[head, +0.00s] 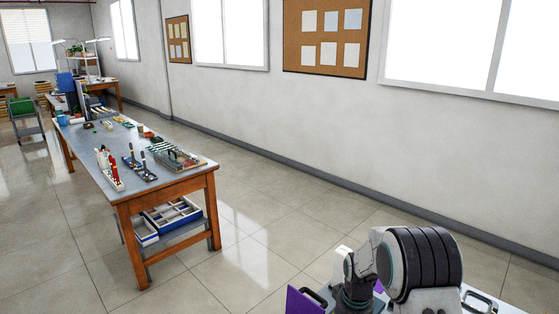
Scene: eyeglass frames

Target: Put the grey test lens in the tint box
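I cannot make out the grey test lens or the tint box among the small things on the long workbench (95,155) at the left of the head view. At this distance the items on it are too small to name surely. Part of my folded arm shows at the bottom right, well apart from the bench. My gripper's fingers do not show.
On the bench's near end are a rack with red and white items (110,170), a blue rack (139,169) and a low tray (178,158). A divided tray (172,214) lies on its lower shelf. The tiled floor (245,250) between is clear.

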